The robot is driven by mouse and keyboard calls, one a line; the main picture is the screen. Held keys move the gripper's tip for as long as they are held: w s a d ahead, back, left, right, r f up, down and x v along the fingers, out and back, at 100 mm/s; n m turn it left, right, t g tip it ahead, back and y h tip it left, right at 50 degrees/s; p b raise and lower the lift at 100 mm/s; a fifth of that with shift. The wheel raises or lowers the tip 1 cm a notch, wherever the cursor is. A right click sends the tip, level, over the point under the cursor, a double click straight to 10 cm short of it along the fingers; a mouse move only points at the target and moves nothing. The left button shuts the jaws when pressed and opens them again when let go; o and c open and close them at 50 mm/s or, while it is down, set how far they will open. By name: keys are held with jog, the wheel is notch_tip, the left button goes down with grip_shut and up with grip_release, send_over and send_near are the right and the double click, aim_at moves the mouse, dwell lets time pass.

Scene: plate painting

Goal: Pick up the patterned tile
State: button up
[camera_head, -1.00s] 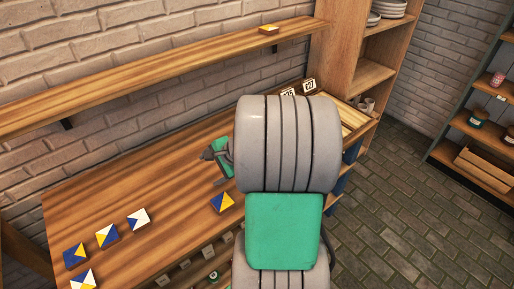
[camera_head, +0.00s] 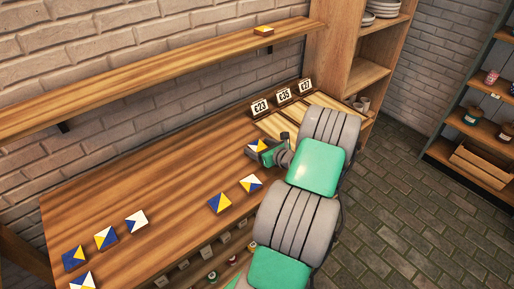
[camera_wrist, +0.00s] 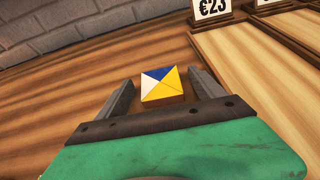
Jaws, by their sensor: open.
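A patterned tile (camera_wrist: 161,85) with blue, yellow and white triangles lies on the wooden table (camera_wrist: 60,100). In the wrist view it sits between and slightly beyond the fingers of my gripper (camera_wrist: 160,88). The gripper is open, with a finger on each side of the tile; I cannot tell whether either touches it. In the head view the tile (camera_head: 257,145) shows beside my gripper (camera_head: 254,151), partly hidden by it. Other patterned tiles lie at the table's front, one (camera_head: 250,184) and another (camera_head: 220,203) nearest, with several more at the left.
Price signs (camera_head: 284,96) stand behind wooden trays (camera_head: 318,104) at the table's right end. One tile (camera_head: 263,30) is on the wall shelf (camera_head: 150,72) above. The table's middle is clear. A tall shelf unit (camera_head: 368,74) stands at the right.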

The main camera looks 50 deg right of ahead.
jog(key=shift+c, duration=0.5)
jog(key=c, duration=1.3)
jog(key=shift+c, duration=0.7)
jog(key=shift+r, duration=0.15)
